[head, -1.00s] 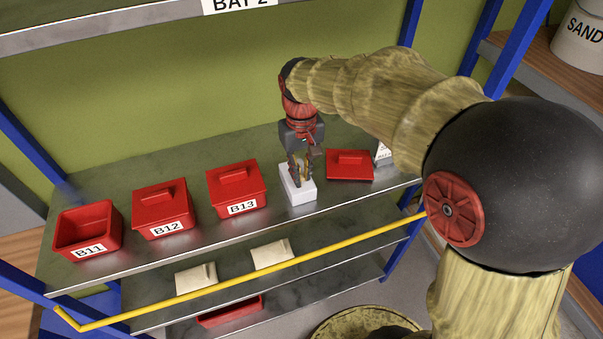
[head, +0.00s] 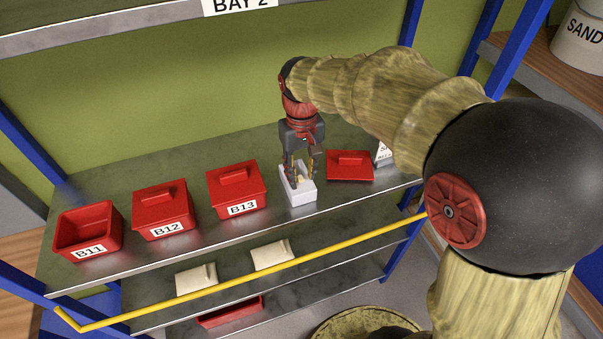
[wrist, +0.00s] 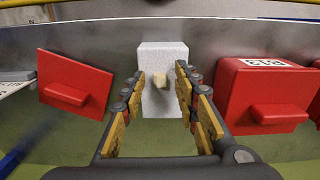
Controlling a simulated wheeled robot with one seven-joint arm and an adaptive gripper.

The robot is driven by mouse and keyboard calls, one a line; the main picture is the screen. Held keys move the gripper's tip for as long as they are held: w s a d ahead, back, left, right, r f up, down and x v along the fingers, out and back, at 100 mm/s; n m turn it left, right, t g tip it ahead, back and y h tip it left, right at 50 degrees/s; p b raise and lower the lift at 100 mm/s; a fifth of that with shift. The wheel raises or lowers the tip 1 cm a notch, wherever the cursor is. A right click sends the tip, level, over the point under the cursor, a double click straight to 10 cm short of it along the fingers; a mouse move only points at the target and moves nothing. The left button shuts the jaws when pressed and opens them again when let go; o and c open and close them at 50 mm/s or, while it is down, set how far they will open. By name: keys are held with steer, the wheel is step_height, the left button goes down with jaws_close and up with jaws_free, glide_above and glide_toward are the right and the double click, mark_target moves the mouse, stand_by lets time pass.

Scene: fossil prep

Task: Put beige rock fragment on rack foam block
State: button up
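The white foam block (head: 299,196) stands on the metal shelf between bin B13 and a red lid; it also shows in the wrist view (wrist: 163,104). In the head view the fragment (head: 299,180) shows small between the fingers. My gripper (head: 302,170) is open and points down over the block. In the wrist view its fingers (wrist: 160,76) are spread, the right one close beside the fragment; I cannot tell whether it touches.
Closed red bins B13 (head: 236,188) and B12 (head: 162,211) and open bin B11 (head: 88,232) stand to the left. The red lid (head: 350,166) lies right of the block. A yellow rail (head: 250,278) runs along the front.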

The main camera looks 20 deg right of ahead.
mark_target(301, 179)
step_height(301, 179, up, 7)
steer(key=shift+r+p, duration=0.1)
steer(key=shift+p, duration=0.7)
steer(key=s+r+t, duration=0.3)
steer(key=s+t, duration=0.2)
steer(key=s, duration=1.3)
steer(key=shift+s+t, duration=0.25)
steer(key=shift+t, duration=0.05)
